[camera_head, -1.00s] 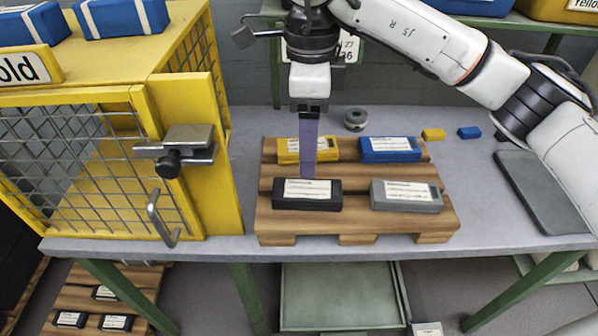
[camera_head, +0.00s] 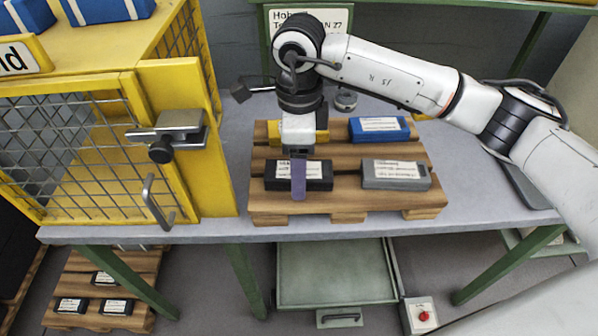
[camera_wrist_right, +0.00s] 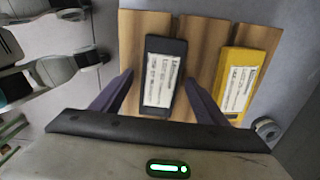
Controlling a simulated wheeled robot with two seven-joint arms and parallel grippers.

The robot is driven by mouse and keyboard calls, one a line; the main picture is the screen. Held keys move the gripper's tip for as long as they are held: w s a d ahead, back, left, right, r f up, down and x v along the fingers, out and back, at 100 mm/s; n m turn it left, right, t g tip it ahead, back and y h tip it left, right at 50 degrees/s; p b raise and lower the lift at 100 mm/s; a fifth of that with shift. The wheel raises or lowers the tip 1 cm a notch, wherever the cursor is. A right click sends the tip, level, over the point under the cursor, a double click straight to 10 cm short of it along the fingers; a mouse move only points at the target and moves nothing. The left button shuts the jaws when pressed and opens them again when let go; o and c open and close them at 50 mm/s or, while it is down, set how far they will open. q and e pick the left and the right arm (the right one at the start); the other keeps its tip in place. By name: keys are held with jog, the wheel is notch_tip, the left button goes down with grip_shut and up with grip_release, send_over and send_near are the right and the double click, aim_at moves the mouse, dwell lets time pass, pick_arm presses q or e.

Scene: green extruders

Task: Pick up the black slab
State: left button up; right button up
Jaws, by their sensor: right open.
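The black slab (camera_head: 318,178) lies flat on the wooden pallet on the table, at the pallet's front left, with a white label on top. My right gripper (camera_head: 298,180) reaches it from above; its purple finger crosses in front of the slab in the head view. In the right wrist view, the black slab (camera_wrist_right: 164,75) lies between the two spread purple fingers of my right gripper (camera_wrist_right: 160,95), with a gap on each side. The gripper is open and holds nothing. My left gripper is not in view.
The wooden pallet (camera_head: 345,206) also bears a grey slab (camera_head: 395,175), a blue slab (camera_head: 378,129) and a yellow slab (camera_wrist_right: 240,80), partly hidden in the head view. A yellow cage (camera_head: 218,150) stands to the left. A grey ring (camera_head: 346,100) lies behind the pallet.

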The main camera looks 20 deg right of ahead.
jog(key=c, duration=1.3)
jog(key=shift+c, duration=0.2)
jog(key=shift+r, duration=0.15)
